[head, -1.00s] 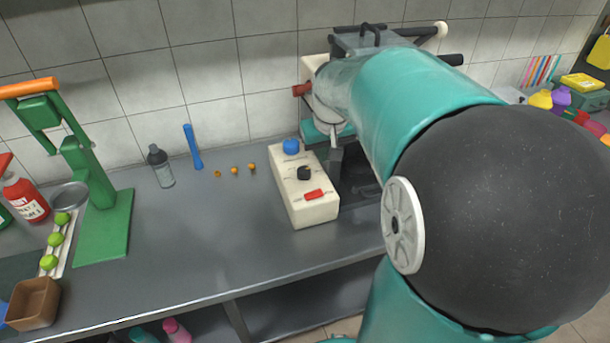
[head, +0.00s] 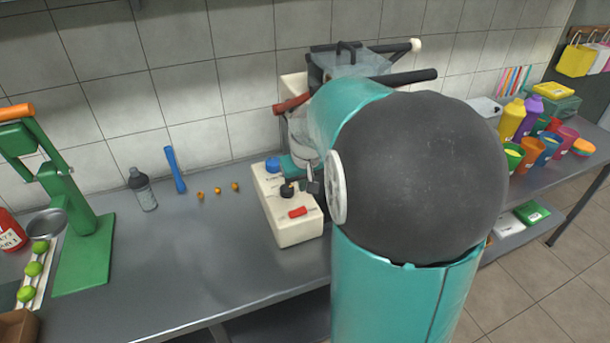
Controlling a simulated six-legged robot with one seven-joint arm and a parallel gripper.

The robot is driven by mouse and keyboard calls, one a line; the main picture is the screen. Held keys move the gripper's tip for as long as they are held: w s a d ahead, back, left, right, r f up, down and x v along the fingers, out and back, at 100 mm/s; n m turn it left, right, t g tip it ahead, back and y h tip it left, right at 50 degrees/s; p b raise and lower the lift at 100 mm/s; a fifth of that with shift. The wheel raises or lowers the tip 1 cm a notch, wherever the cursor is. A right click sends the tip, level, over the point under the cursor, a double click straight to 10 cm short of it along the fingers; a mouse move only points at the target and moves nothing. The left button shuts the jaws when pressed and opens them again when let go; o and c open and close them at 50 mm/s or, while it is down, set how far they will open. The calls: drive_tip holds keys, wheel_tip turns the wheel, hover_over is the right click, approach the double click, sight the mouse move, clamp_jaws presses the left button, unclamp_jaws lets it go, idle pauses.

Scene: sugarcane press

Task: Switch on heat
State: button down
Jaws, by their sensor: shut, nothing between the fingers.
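A cream control box (head: 293,232) stands on the grey counter, in front of the press. On its top are a blue knob (head: 273,165) at the back, a black knob (head: 287,190) in the middle and a red rocker switch (head: 298,212) at the front. My gripper (head: 313,186) is mostly hidden behind my arm. Its dark fingertips show just right of the black knob, close over the box's right edge. They look shut and empty. I cannot tell whether they touch the knob. The knob labels are too small to read.
The press (head: 350,65), with dark bars, stands behind my arm. Coloured cups (head: 532,152) stand right. Counter (head: 190,265) is clear left of the box.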

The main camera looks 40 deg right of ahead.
sight(306, 208)
drive_tip(key=x, duration=0.6)
drive_tip(key=shift+s+d+f, duration=0.1)
drive_tip(key=shift+s+f, duration=0.15)
drive_tip(key=shift+s, duration=0.05)
drive_tip(key=shift+d+f, duration=0.1)
drive_tip(key=shift+f, duration=0.7)
drive_tip(key=shift+s+d+f, duration=0.1)
drive_tip(key=shift+d+f, duration=0.15)
drive_tip(key=shift+f, duration=0.2)
drive_tip(key=shift+a+r, duration=0.1)
drive_tip(key=shift+a+r, duration=0.3)
drive_tip(key=shift+a, duration=0.3)
drive_tip(key=shift+w, duration=0.25)
